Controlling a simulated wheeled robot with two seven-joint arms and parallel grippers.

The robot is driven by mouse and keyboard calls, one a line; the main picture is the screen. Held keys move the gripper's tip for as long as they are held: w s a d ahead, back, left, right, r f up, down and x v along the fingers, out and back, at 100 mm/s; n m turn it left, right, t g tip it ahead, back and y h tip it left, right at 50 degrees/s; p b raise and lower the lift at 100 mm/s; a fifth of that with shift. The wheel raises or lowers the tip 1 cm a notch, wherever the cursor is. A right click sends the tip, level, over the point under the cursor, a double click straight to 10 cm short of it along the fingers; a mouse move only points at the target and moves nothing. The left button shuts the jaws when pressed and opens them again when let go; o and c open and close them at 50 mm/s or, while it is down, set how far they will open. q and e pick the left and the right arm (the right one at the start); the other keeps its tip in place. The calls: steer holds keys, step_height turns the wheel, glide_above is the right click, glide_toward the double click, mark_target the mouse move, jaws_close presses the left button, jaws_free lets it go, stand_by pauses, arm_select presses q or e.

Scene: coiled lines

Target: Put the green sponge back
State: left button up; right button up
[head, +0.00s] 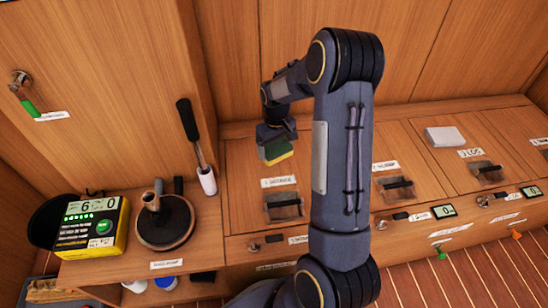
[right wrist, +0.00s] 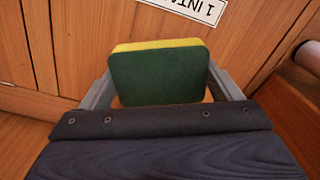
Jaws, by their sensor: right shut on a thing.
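The green sponge (head: 276,152) is a small block, dark green with a yellow layer. My right gripper (head: 274,138) is shut on it and holds it near the leftmost labelled wooden panel, behind that panel's label. In the right wrist view the sponge (right wrist: 158,75) sits between the two grey fingers of the gripper (right wrist: 165,90), its green face towards the camera and its yellow edge at the top. I cannot tell whether the sponge touches the wood below. My left gripper is not in view.
A black-handled tool in a white holder (head: 207,180) stands left of the sponge. A round dark base with a post (head: 165,222) and a yellow-black display box (head: 92,226) are further left. A white block (head: 444,137) lies at right. My right arm hides the middle.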

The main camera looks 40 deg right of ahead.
mark_target(274, 154)
steer(key=shift+w+f, duration=0.35)
steer(key=shift+f, duration=0.1)
steer(key=shift+w+f+b, duration=0.15)
steer(key=shift+f+b, duration=0.45)
steer(key=shift+f, duration=0.3)
steer(key=shift+w+f+b, duration=0.15)
steer(key=shift+f+b, duration=0.45)
steer(key=shift+f, duration=0.3)
steer(key=shift+f, duration=0.2)
steer(key=o, duration=0.8)
steer(key=shift+r, duration=0.1)
